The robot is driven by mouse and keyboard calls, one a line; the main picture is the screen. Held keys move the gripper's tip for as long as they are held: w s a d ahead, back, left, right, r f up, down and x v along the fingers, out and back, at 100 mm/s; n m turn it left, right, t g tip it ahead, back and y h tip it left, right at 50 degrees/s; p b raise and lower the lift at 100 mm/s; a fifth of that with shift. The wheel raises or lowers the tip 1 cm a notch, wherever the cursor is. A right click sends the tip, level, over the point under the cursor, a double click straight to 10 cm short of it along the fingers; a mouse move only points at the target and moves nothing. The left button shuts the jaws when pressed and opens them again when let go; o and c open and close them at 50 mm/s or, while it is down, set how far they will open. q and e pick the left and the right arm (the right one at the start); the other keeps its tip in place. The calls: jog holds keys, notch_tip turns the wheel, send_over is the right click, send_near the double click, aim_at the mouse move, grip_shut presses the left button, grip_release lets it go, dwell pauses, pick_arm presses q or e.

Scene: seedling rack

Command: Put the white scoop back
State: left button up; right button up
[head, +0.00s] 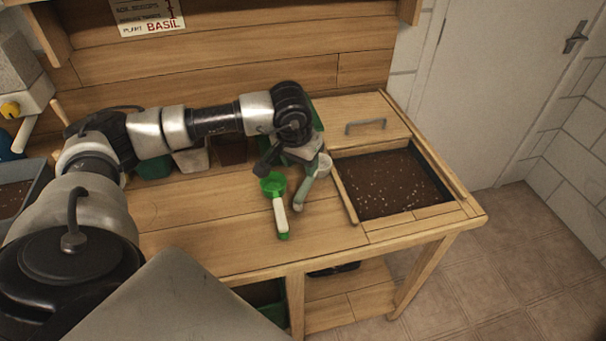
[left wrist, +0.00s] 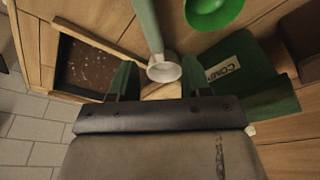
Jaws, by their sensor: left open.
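The white scoop (head: 323,166) has a small white bowl and a grey-green handle. It is on the wooden bench, close to the left edge of the soil bed. My left gripper (head: 303,152) is above and beside its bowl, pointing down, and hides part of the area behind it. In the left wrist view the white scoop's bowl (left wrist: 163,69) shows between the two dark green fingers of my left gripper (left wrist: 157,80). The fingers are apart; I cannot tell whether they touch the scoop. My right gripper is not in view.
A green scoop (head: 277,205) with a white handle lies just left of the white scoop. The sunken soil bed (head: 385,183) is on the right. A green compost container (left wrist: 248,75) stands near the gripper. Pots (head: 190,160) line the back. The bench front is clear.

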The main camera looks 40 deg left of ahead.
pick_arm(q)
jog(key=v, duration=0.6)
jog(key=shift+r+b, duration=0.25)
jog(key=shift+b, duration=0.1)
jog(key=shift+s, duration=0.1)
